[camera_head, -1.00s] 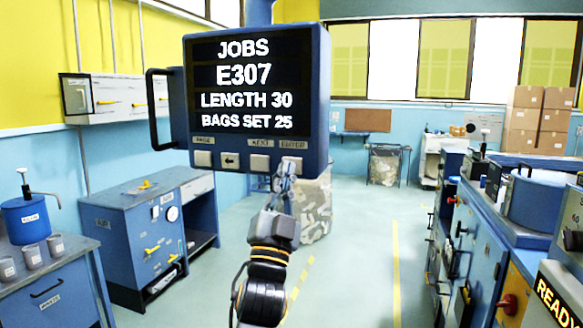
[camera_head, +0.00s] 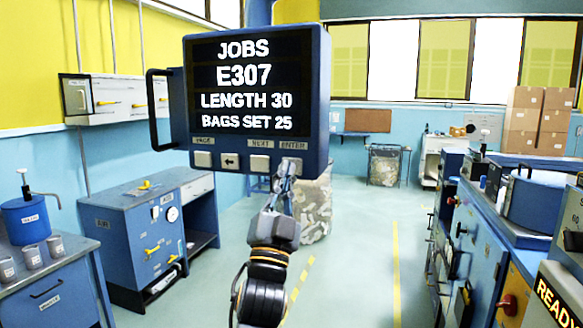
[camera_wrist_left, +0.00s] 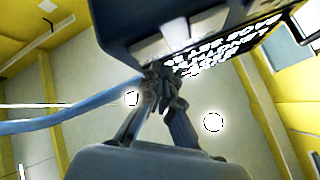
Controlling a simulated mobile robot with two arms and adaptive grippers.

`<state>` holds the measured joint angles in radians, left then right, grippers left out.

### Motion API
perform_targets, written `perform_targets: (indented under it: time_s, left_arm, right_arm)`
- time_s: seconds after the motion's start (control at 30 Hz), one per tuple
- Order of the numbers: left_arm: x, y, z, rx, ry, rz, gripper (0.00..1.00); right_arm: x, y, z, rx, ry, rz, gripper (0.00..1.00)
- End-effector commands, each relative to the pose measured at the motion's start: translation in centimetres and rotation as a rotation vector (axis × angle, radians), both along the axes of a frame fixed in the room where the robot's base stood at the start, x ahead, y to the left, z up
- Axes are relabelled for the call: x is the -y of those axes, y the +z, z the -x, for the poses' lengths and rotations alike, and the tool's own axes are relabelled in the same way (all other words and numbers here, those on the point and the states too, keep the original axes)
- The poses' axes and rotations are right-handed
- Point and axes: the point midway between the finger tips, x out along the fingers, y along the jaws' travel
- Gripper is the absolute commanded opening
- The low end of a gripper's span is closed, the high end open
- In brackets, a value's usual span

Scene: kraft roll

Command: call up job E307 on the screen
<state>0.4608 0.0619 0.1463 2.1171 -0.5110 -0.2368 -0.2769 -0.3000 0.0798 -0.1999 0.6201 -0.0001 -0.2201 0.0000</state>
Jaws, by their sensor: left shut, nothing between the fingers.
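The hanging screen (camera_head: 255,90) reads JOBS, E307, LENGTH 30, BAGS SET 25 in white on black. Below the text is a row of light buttons labelled PAGE, an arrow, NEXT and ENTER. My left gripper (camera_head: 287,178) is shut and empty, its tips at or just below the ENTER button (camera_head: 291,166) and covering part of it. I cannot tell if they touch. In the left wrist view the gripper (camera_wrist_left: 163,82) points up at the underside of the screen unit (camera_wrist_left: 190,30), whose text shows upside down. My right gripper is not in view.
A black handle (camera_head: 153,110) sticks out at the screen's left side. A blue cabinet (camera_head: 130,240) and a bench with a blue pump pot (camera_head: 27,218) stand at left. Blue machines (camera_head: 480,240) line the right, with a READY sign (camera_head: 558,300).

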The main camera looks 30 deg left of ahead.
Motion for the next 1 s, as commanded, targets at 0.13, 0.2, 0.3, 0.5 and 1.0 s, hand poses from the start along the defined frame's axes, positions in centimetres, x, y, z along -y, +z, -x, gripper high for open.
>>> perform_targets:
  time_s: [0.13, 0.2, 0.3, 0.5, 1.0]
  left_arm:
    - [0.0, 0.0, 0.0, 0.000, 0.000, 0.000, 0.00]
    - [0.0, 0.0, -0.1, 0.000, 0.000, 0.000, 0.00]
    - [-0.1, 0.0, -0.4, 0.001, 0.001, 0.000, 0.00]
    - [-0.2, 0.0, -0.8, 0.000, 0.000, 0.000, 0.00]
    - [-0.3, 0.0, -1.0, 0.000, 0.000, 0.000, 0.00]
  right_arm:
    - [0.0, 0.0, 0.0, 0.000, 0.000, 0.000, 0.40]
    - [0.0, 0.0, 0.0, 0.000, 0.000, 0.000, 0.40]
    - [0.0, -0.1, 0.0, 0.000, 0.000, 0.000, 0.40]
    - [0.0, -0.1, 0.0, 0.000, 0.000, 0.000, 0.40]
    - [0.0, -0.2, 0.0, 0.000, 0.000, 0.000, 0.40]
